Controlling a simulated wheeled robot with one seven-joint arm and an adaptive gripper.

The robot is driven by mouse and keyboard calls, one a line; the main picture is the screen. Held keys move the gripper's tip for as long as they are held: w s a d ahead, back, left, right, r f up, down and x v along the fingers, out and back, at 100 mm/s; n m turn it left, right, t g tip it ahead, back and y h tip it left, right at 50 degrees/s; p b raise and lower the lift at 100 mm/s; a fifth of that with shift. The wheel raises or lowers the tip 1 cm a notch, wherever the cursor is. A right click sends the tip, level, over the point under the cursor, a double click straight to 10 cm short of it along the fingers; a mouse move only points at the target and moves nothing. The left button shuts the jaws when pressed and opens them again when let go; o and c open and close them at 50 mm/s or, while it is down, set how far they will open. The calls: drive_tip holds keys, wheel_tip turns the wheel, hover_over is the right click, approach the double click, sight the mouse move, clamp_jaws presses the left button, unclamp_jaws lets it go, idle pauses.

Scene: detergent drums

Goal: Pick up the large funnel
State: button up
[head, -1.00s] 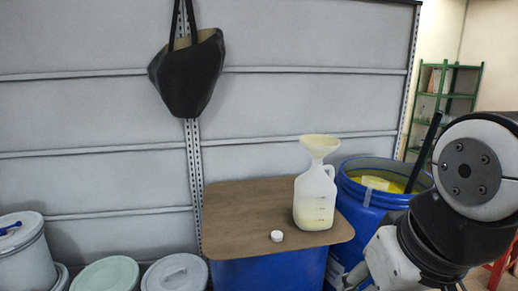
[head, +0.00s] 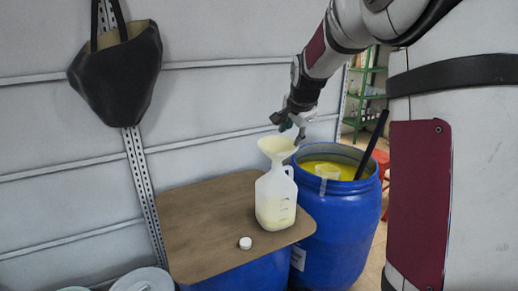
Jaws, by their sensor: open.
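The large funnel (head: 277,147) is pale cream and sits upright in the neck of a translucent jug (head: 274,200). The jug has a side handle and holds pale liquid. It stands on a brown board (head: 190,215) on top of a blue drum. My gripper (head: 291,128) is just above and behind the funnel's right rim, pointing down. It is open, with nothing seen between its fingers. The fingertips are small and dark, and I cannot tell whether they touch the rim.
A white cap (head: 245,243) lies on the board in front of the jug. An open blue drum (head: 335,225) of yellow liquid stands to the right, with a dark stick (head: 371,145) leaning out. A black bag (head: 117,75) hangs on the wall.

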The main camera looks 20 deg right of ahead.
sight(286, 153)
drive_tip(key=p+x, duration=0.2)
drive_tip(key=x, duration=1.2)
drive_tip(key=shift+w+r, duration=0.1)
drive_tip(key=shift+r, duration=0.05)
clamp_jaws()
